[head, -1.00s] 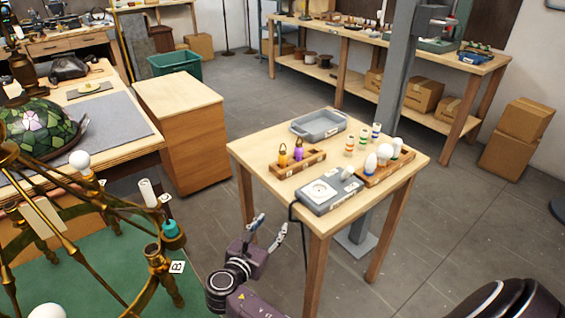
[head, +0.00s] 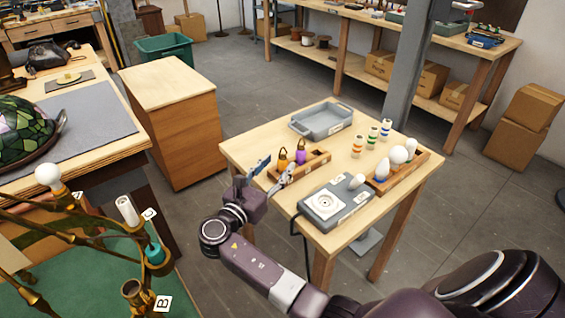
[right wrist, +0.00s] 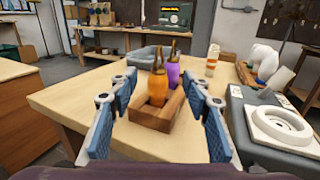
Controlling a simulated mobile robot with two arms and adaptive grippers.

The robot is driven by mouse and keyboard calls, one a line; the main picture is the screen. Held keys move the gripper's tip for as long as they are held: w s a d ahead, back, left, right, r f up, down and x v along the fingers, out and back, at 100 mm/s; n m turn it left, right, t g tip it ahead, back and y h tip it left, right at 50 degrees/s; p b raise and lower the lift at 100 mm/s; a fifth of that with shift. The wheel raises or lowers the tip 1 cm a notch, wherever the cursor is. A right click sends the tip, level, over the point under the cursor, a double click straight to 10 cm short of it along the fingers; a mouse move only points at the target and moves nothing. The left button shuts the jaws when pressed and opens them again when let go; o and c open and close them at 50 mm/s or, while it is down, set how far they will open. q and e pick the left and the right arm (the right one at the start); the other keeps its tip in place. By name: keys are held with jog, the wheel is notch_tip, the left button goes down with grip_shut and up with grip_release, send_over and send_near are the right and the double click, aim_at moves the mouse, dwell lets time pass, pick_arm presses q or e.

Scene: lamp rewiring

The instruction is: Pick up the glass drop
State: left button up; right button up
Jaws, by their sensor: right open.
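Two glass drops, an amber one (head: 283,161) and a purple one (head: 300,157), stand upright side by side in a small wooden holder (head: 318,163) on the small table. My right gripper (head: 270,174) is open and empty at the table's left side, just short of the holder. In the right wrist view the amber drop (right wrist: 157,91) is centred between the spread blue fingers (right wrist: 160,100). The purple drop (right wrist: 173,75) is just behind it to the right, partly hidden. My left gripper is not in view.
A grey tray (head: 322,120) sits behind the holder. A grey tester box with a round socket (head: 335,207) is in front, with a wooden rack of bulbs (head: 420,162) and several banded spools to the right. A brass lamp frame (head: 75,225) stands at the left.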

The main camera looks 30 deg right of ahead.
aim_at(280, 163)
jog(key=x, duration=0.4)
jog(key=shift+w+f, duration=0.1)
jog(key=shift+f, duration=0.15)
jog(key=shift+c, duration=0.7)
jog(key=c, duration=0.5)
grip_shut()
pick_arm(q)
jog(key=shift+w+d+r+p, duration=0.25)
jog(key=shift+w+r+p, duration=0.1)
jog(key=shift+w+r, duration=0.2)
pick_arm(e)
notch_tip(280, 163, up, 20)
